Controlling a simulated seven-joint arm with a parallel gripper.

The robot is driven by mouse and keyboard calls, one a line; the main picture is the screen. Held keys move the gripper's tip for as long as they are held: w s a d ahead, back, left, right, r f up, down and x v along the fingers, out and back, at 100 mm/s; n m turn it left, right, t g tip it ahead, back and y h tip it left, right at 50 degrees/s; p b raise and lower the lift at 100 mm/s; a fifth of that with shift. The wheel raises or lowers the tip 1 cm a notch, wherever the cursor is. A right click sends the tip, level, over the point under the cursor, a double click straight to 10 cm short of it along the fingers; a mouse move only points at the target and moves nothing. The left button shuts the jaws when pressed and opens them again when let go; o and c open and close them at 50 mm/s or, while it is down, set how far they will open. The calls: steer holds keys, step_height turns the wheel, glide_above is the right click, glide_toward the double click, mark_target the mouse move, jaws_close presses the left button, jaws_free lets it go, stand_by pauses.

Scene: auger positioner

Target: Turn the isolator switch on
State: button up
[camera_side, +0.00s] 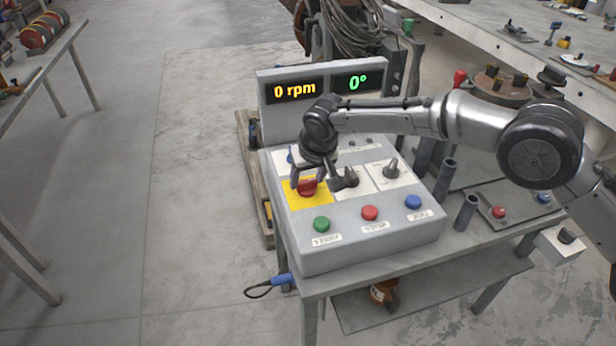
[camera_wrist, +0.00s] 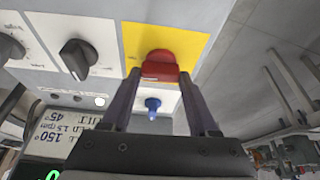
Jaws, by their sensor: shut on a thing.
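The isolator switch is a red knob (camera_side: 307,189) on a yellow plate (camera_side: 293,197) at the left of the grey sloped control box. In the wrist view the red knob (camera_wrist: 160,66) lies with its bar across the picture on the yellow plate (camera_wrist: 195,45). My gripper (camera_side: 307,180) points down over it, with one finger on each side of the knob. In the wrist view my gripper (camera_wrist: 160,76) is shut on the knob. The displays read 0 rpm (camera_side: 295,90) and 0° (camera_side: 357,83).
Black knobs (camera_side: 391,170) on white plates sit right of the yellow plate. Green (camera_side: 321,224), red (camera_side: 369,213) and blue (camera_side: 413,202) buttons line the front. A blue toggle (camera_wrist: 152,106) is close to the knob. The upright display panel (camera_side: 320,120) stands behind.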

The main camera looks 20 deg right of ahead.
steer(key=shift+m, duration=0.4)
steer(key=o, duration=1.4)
steer(key=shift+c, duration=0.2)
steer(key=shift+r, duration=0.1)
steer(key=v, duration=1.3)
steer(key=shift+a+r, duration=0.15)
steer(key=shift+r, duration=0.15)
steer(key=shift+s, duration=0.1)
